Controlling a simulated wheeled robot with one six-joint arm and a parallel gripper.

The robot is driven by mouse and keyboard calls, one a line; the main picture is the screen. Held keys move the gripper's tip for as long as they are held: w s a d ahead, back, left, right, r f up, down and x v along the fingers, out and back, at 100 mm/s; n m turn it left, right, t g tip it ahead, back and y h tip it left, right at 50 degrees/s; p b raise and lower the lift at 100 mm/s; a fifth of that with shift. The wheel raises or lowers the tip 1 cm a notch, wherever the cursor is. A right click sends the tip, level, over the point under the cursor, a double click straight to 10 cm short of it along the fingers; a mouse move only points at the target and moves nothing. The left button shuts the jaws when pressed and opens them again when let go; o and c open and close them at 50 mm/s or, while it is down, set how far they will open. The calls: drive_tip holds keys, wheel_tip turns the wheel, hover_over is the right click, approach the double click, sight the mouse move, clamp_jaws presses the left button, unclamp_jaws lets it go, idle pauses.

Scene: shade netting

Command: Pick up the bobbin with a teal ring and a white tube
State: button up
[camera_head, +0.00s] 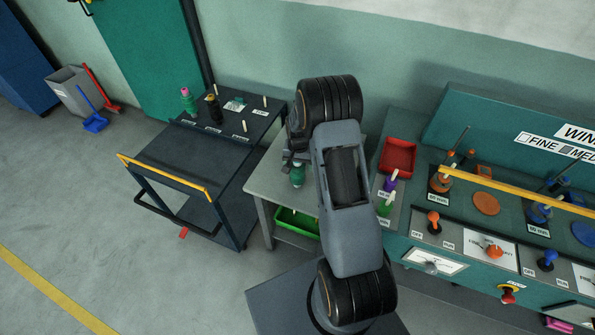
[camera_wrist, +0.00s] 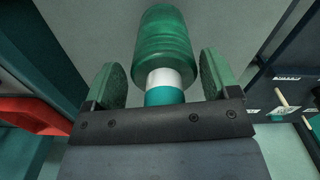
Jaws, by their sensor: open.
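The bobbin (camera_head: 298,175) is wound with green thread and stands on a small grey table. In the wrist view the bobbin (camera_wrist: 165,45) shows its green winding, a white tube and a teal ring close to my gripper's base. My gripper (camera_wrist: 164,78) is open, with one green pad on each side of the bobbin. A gap shows between each pad and the white tube. In the head view my gripper (camera_head: 292,158) is beside the bobbin, partly hidden by my arm.
A dark cart (camera_head: 165,160) at left carries a green-and-pink bobbin (camera_head: 188,101), a dark bobbin (camera_head: 213,106) and upright pegs. A red tray (camera_head: 397,157) and the winding bench (camera_head: 480,262) are at right. A green bin (camera_head: 297,222) sits under the grey table (camera_head: 262,183).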

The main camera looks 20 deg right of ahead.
drive_tip(key=c, duration=1.3)
drive_tip(key=shift+o, duration=0.2)
